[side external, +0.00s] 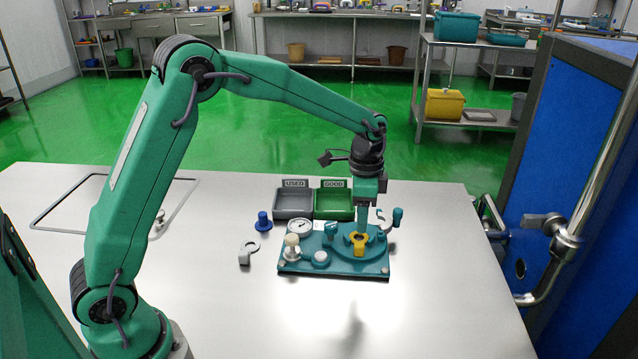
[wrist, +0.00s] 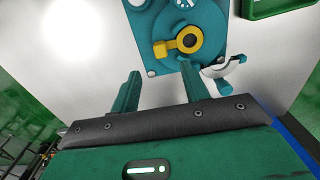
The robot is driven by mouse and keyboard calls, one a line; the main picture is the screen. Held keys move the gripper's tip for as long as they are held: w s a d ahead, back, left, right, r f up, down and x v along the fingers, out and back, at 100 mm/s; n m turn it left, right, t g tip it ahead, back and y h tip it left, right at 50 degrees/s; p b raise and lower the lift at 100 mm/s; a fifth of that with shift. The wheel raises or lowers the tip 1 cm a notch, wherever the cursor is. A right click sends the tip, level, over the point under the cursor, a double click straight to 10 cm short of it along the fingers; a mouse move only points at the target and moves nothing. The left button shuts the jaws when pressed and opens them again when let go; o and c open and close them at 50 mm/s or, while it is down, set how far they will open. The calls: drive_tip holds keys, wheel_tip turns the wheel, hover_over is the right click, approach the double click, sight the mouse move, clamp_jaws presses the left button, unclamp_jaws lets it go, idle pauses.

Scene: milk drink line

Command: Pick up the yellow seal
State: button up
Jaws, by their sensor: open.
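The yellow seal (side external: 359,249) is a small ring with a tab, on the round teal seat of the teal fixture (side external: 345,268). In the wrist view the seal (wrist: 170,47) sits around a dark centre, with its tab to the left. My gripper (side external: 362,228) points down just above or behind the seal in the side view; whether it touches cannot be told there. In the wrist view my gripper (wrist: 160,74) has its two fingers apart with nothing between them, and the seal shows beyond the fingertips. The fingers partly hide the fixture's edge.
A grey USED bin (side external: 293,215) and a green GOOD bin (side external: 345,218) stand behind the fixture. A blue knobbed piece (side external: 263,225) and a grey ringed piece (side external: 245,258) lie left of it. A white curved piece (wrist: 212,71) is beside the seal. The front table is clear.

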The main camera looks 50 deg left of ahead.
sight(360, 245)
drive_tip(key=shift+f, duration=0.1)
drive_tip(key=shift+f, duration=1.2)
drive_tip(key=shift+f, duration=0.1)
drive_tip(key=shift+f, duration=2.5)
clamp_jaws()
